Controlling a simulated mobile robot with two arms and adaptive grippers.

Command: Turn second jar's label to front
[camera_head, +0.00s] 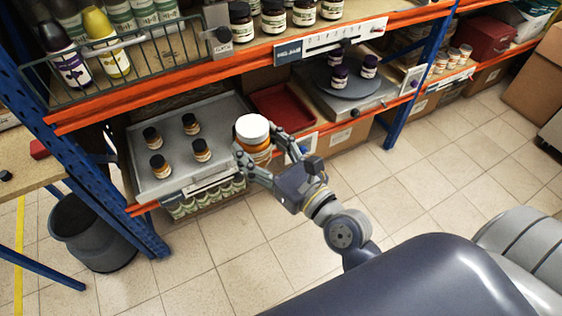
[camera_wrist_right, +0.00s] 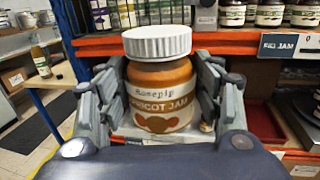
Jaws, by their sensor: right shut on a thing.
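A large jar with a white ridged lid (camera_head: 252,128) is between the fingers of my right gripper (camera_head: 263,147). The gripper is shut on this jar, which stands upright at the right front of a grey tray (camera_head: 172,139). In the right wrist view the jar (camera_wrist_right: 160,75) shows orange contents and a cream label (camera_wrist_right: 160,110) reading "APRICOT JAM", facing the wrist camera. The fingers of my right gripper (camera_wrist_right: 158,90) press on both its sides. Several small dark-lidded amber jars (camera_head: 157,165) stand on the tray. I cannot tell whether the held jar touches a surface. My left gripper is out of view.
A red tray (camera_head: 283,107) lies just behind and right of the held jar. A round grey turntable (camera_head: 345,84) with dark jars is farther right. An orange shelf beam (camera_head: 160,93) runs above.

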